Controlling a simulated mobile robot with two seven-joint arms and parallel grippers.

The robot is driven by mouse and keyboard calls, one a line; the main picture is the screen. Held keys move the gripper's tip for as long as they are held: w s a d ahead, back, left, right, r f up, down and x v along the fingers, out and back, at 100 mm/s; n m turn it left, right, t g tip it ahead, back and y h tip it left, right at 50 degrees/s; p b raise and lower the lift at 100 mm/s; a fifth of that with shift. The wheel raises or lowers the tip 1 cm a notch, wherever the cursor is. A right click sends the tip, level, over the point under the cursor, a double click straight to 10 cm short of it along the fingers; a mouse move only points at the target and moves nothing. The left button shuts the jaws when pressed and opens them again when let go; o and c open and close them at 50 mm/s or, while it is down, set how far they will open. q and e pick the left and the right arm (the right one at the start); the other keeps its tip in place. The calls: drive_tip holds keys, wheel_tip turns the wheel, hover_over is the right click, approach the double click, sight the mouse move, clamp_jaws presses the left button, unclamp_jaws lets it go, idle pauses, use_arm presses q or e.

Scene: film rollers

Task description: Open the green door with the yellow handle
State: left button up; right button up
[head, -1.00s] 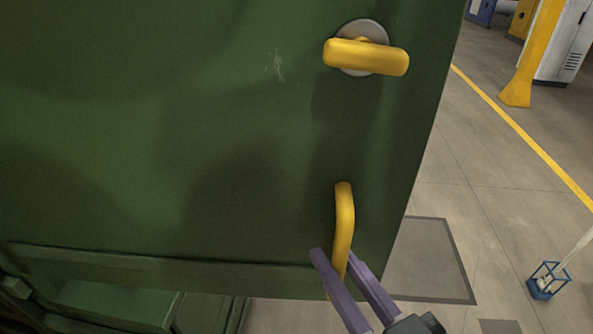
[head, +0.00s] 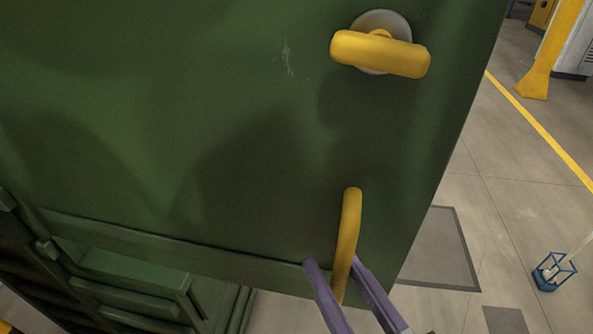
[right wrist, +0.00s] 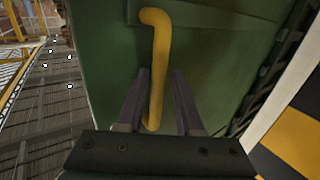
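The green door (head: 230,140) fills most of the head view, and its right edge stands out over the floor. A yellow vertical bar handle (head: 347,235) is low near that edge; it also shows in the right wrist view (right wrist: 158,65). A horizontal yellow latch handle (head: 380,54) on a grey disc is above it. My right gripper (head: 335,262) has its purple fingers on either side of the bar handle. In the right wrist view (right wrist: 160,100) the fingers are apart, with a gap to the bar. My left gripper is not in view.
Green ribbed cabinet parts (head: 130,285) show below the door at lower left. Right of the door is open floor with a yellow line (head: 540,130), a yellow post (head: 548,55) and a small blue frame stand (head: 553,272).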

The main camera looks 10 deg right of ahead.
drive_tip(key=shift+o, duration=0.9)
drive_tip(key=s+d+b, duration=0.1)
drive_tip(key=s, duration=0.9)
drive_tip(key=shift+d+b, duration=0.25)
drive_tip(key=shift+b, duration=0.05)
drive_tip(key=shift+w, duration=0.15)
